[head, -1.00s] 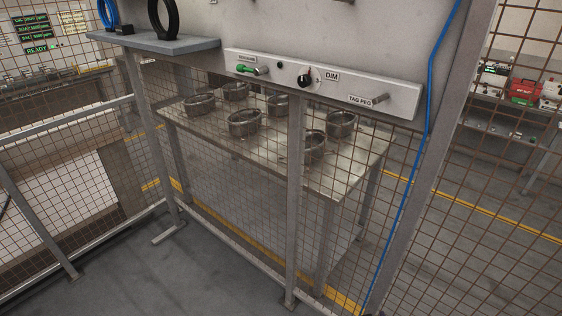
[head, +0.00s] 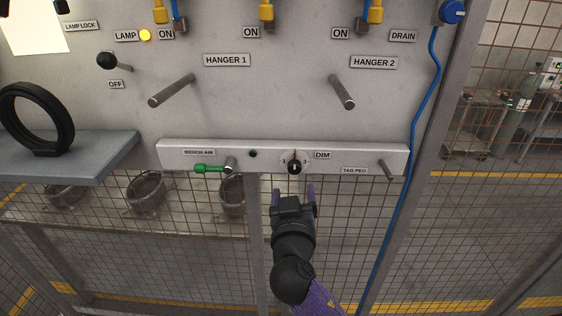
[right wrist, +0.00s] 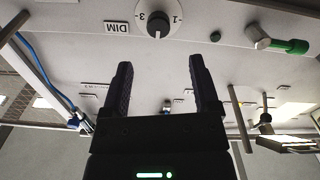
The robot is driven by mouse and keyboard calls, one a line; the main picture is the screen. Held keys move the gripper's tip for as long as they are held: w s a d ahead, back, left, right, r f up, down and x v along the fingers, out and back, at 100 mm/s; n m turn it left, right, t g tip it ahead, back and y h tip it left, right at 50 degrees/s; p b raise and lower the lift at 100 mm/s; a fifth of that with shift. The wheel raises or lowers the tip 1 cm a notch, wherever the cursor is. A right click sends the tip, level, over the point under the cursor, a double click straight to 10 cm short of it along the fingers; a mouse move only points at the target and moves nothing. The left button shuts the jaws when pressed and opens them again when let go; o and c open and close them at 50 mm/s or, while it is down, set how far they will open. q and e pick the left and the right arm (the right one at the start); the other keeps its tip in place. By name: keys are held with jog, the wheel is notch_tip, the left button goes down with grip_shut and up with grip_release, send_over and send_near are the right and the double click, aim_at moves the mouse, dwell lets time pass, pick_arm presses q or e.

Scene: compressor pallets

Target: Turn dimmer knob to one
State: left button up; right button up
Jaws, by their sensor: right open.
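The dimmer knob (head: 294,168) is a small black knob on a pale round dial, left of the DIM label (head: 322,155). The dial shows a 1 on the left and a 3 on the right, with a red mark at the top. I cannot tell surely where the knob points. It also shows upside down in the right wrist view (right wrist: 158,24). My right gripper (head: 294,189) is open and empty just below the knob, apart from it. Its two fingers (right wrist: 160,66) stand spread in the right wrist view, the knob beyond their tips. My left gripper is not in view.
The light rail (head: 345,153) also carries a green-handled lever (head: 210,168), a small dark button (head: 253,154) and a tag peg (head: 386,170). Two hanger pegs (head: 172,91) (head: 342,92) stick out above. A shelf with a black ring (head: 36,119) is at left. Wire mesh lies below.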

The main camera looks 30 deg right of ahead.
aim_at(294, 170)
jog(key=p+x, duration=0.1)
jog(key=x, duration=0.6)
jog(key=shift+w+d, duration=0.35)
grip_shut()
